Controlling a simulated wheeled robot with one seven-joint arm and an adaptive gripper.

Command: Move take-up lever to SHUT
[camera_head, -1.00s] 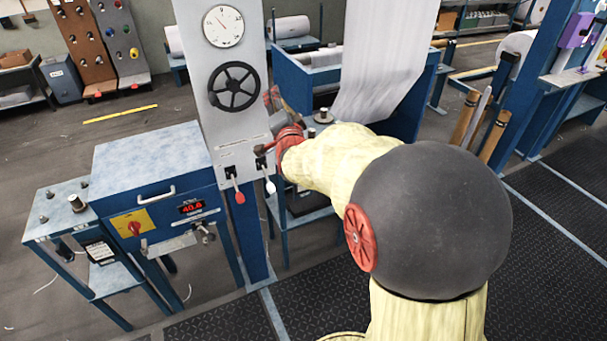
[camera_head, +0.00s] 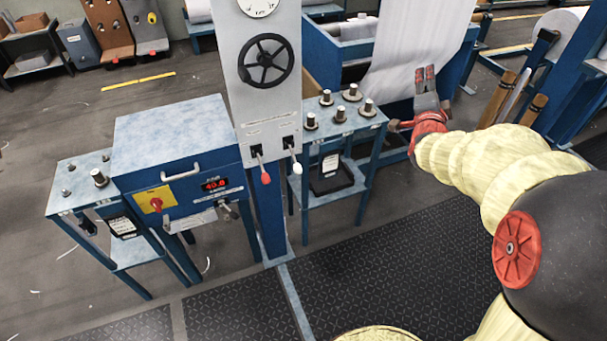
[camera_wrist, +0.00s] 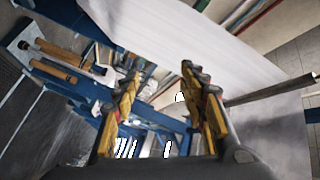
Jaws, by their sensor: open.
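Two levers hang from the lower part of the grey panel (camera_head: 257,100): one with a red knob (camera_head: 265,179) at left, one with a white knob (camera_head: 297,168) at right. Both slope downward from black slots. The small labels above them are unreadable, so I cannot tell which is the take-up lever. My gripper (camera_head: 426,78) is well to the right of both levers, in front of the white fabric sheet. In the wrist view my gripper (camera_wrist: 160,73) shows two separated yellow-and-black fingers with nothing between them. The levers do not show there.
A black handwheel (camera_head: 265,60) sits above the levers. A blue control cabinet (camera_head: 178,150) with a red display stands left of the panel. A blue table with several metal pegs (camera_head: 338,115) stands between the panel and my arm. Dark matting (camera_head: 390,255) in front is clear.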

